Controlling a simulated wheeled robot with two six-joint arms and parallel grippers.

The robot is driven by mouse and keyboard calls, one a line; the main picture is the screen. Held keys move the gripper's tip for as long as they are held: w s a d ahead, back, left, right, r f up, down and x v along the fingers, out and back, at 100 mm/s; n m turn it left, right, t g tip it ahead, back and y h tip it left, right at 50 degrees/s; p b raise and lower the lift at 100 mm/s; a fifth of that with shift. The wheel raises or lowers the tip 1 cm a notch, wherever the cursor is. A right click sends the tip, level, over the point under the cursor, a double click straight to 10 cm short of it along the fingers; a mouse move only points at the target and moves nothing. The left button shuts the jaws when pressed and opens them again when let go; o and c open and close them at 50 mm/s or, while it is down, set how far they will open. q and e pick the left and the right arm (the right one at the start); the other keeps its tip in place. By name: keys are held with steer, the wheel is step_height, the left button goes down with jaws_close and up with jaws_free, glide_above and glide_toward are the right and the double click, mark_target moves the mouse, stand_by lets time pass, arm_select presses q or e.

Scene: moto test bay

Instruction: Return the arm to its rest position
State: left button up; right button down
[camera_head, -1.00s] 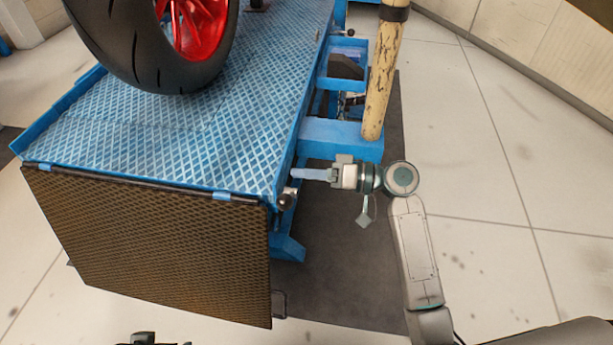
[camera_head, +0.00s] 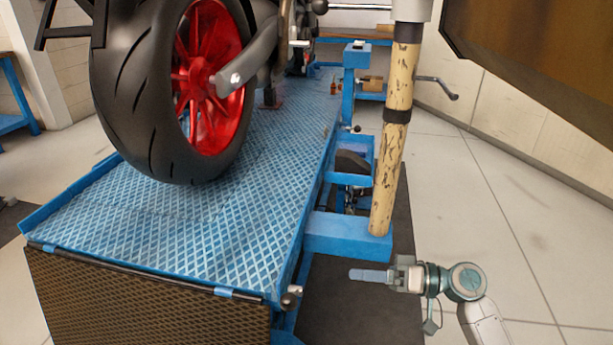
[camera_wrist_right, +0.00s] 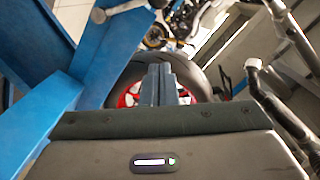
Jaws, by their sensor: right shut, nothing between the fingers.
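My right gripper (camera_head: 372,275) is in the head view at the lower right, at the end of my grey and teal right arm. It points left toward the side of the blue lift table and is shut with nothing in it. It hangs over the dark floor mat, right of the table's corner and in front of the blue side bracket. In the right wrist view the closed fingers (camera_wrist_right: 158,84) point toward a wheel with a red rim. My left gripper is not in the head view now.
The blue lift table (camera_head: 230,240) carries a motorcycle with a black rear tyre (camera_head: 140,110). A worn yellowish post (camera_head: 392,150) rises from the blue bracket (camera_head: 345,236) just beyond my right gripper. A mesh ramp (camera_head: 150,310) hangs at the table's front. Pale floor (camera_head: 500,220) is clear on the right.

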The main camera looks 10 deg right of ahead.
steer(key=s+f+m+t+h, duration=0.1)
steer(key=s+f+h, duration=0.35)
steer(key=f, duration=0.35)
steer(key=s+f+m+h, duration=0.1)
steer(key=s+f+h, duration=0.3)
steer(key=s+f, duration=0.3)
steer(key=s+d+f+m+h, duration=0.2)
steer(key=s+d+f+h, duration=0.3)
steer(key=s+d+h, duration=0.45)
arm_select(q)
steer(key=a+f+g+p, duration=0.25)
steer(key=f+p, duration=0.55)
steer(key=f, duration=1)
arm_select(e)
step_height(320, 180, down, 18)
steer(key=s+d+r+g, duration=0.1)
steer(key=s+d+g, duration=0.1)
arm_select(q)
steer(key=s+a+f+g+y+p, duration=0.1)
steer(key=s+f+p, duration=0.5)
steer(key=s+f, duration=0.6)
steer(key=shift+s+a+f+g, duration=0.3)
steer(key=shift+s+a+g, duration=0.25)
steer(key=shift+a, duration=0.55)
arm_select(e)
steer(key=s+d+f+g, duration=0.2)
steer(key=s+f, duration=1.1)
steer(key=shift+d, duration=0.15)
